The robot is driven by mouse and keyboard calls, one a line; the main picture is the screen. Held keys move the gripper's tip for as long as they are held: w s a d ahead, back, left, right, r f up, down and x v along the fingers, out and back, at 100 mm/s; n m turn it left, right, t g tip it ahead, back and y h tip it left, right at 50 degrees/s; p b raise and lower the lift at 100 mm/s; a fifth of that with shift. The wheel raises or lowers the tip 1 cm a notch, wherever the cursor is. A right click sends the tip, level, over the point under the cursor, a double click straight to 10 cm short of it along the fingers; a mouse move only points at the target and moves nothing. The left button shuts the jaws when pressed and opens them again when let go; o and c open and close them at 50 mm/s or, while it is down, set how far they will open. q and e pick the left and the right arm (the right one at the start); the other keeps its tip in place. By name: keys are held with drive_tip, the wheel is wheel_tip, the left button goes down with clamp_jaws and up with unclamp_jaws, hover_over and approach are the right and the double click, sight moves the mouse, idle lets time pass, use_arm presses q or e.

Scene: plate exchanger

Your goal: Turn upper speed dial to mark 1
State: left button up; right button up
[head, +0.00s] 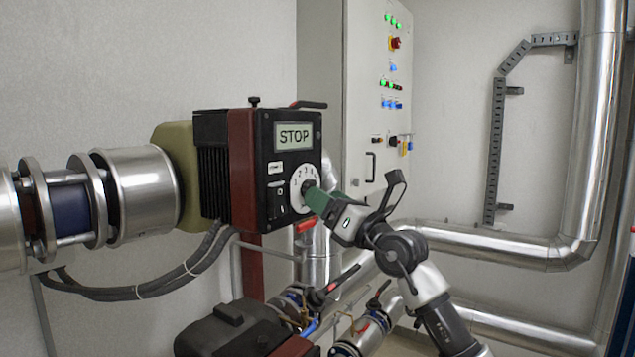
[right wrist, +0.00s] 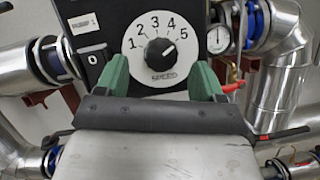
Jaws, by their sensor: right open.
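The speed dial is a white disc (right wrist: 137,63) with numbers 1 to 5 and a black knob (right wrist: 159,51) in its middle. The knob's pale pointer line points to the upper right, around marks 4 to 5. In the head view the dial (head: 296,181) sits on the front of a black control box (head: 266,150), partly hidden by my gripper. My right gripper (head: 312,196) is open in front of it. In the right wrist view its green fingers (right wrist: 160,73) stand either side of the dial's lower part, with nothing between them; contact cannot be told. My left gripper is not in view.
The box has a display (head: 293,136) reading STOP and a black switch (head: 278,200) beside the dial. A grey cabinet (head: 362,100) stands behind. Silver pipes (head: 500,248) run at right; a motor and valves (head: 230,330) lie below.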

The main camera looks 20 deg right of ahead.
drive_tip(key=shift+p+x, duration=0.3)
drive_tip(key=shift+x, duration=0.95)
drive_tip(key=shift+d, duration=0.1)
drive_tip(key=c, duration=0.9)
drive_tip(key=shift+w+d+r+n+g+y+b, duration=0.1)
drive_tip(key=shift+n+g+y+b, duration=0.35)
drive_tip(key=shift+n+g, duration=2.9)
drive_tip(key=shift+w+d+r+n+g+y+b, duration=0.15)
drive_tip(key=shift+n+y+b, duration=0.35)
drive_tip(key=shift+n, duration=5.95)
drive_tip(key=shift+r+n+g+y+b, duration=0.1)
drive_tip(key=shift+n+g+y+b, duration=0.35)
drive_tip(key=shift+n+g, duration=2.9)
drive_tip(key=shift+c, duration=0.2)
drive_tip(key=n+t, duration=0.3)
drive_tip(key=shift+n, duration=0.25)
